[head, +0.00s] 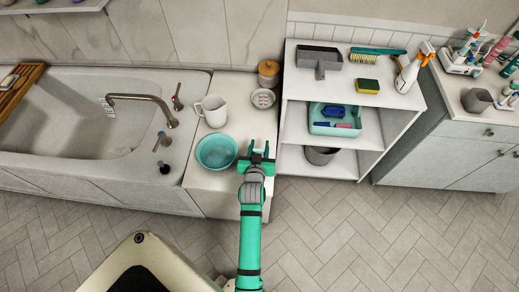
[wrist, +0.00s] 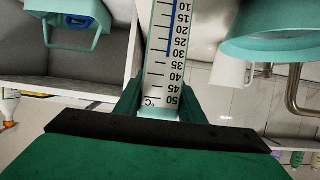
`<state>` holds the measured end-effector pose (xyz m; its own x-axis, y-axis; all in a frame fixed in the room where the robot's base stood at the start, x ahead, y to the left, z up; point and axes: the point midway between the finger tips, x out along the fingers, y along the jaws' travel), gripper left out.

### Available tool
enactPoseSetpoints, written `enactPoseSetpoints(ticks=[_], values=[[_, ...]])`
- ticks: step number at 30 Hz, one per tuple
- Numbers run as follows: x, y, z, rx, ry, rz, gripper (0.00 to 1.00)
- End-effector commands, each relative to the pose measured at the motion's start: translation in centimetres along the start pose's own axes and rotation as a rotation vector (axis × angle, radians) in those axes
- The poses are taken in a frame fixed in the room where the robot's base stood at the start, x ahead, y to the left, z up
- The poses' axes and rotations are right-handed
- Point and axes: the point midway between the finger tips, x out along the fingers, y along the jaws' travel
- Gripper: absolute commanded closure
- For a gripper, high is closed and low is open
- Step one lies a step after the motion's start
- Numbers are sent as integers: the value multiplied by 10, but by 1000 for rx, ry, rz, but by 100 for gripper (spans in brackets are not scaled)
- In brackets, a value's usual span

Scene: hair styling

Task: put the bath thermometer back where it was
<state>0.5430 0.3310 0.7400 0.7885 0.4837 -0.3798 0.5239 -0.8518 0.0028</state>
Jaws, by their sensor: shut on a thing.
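The bath thermometer (wrist: 163,55) is a white strip with black numbers and a blue column, seen in the wrist view. My gripper (wrist: 160,105) is shut on its lower part, near the 50 mark. The far end of the thermometer runs out of the wrist view at the top. In the head view my gripper (head: 257,160) is over the front right of the low white counter (head: 222,185), just right of the teal bowl (head: 216,151). The thermometer is too small to make out clearly there.
A white mug (head: 213,110), a wooden-lidded jar (head: 268,72) and a round white dish (head: 263,98) stand behind. An open shelf unit (head: 300,118) is close on the right, with a teal basket (head: 335,128) inside. The bathtub (head: 75,115) is on the left.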

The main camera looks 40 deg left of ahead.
Motion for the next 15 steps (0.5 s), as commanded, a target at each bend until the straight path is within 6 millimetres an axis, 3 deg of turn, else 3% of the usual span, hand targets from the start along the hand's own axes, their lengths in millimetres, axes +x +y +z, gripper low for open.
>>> enactPoseSetpoints(ticks=[4,15], values=[[6,0,19,1,-4,0,100],[8,0,23,1,-2,0,100]])
